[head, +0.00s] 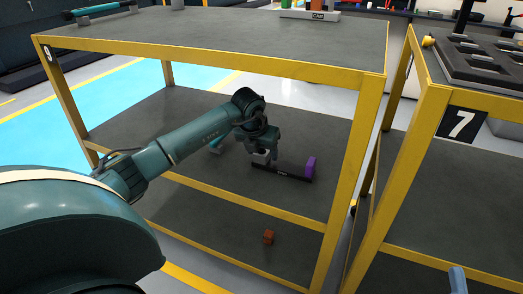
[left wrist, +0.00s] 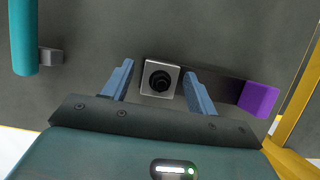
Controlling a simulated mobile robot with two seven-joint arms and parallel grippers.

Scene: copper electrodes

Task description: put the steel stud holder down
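The steel stud holder (left wrist: 148,88), a square silver block with a dark round hole, sits at the left end of a black bar-shaped rack (left wrist: 222,86) in the left wrist view. In the head view the rack (head: 285,172) lies on the middle shelf of the yellow-framed table. My left gripper (left wrist: 158,68) has its two blue-grey fingers on either side of the holder, with a small gap at each side. It also shows over the rack's left end in the head view (head: 263,153). A pale blue piece at the bottom right looks like a finger of my right gripper (head: 458,280).
A purple block (head: 310,167) stands at the rack's right end. A teal tool (left wrist: 22,40) lies left of the holder. A brown cube (head: 268,237) is on the lower shelf. The tabletop (head: 230,40) overhangs the shelf, with yellow posts (head: 355,150) at the corners.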

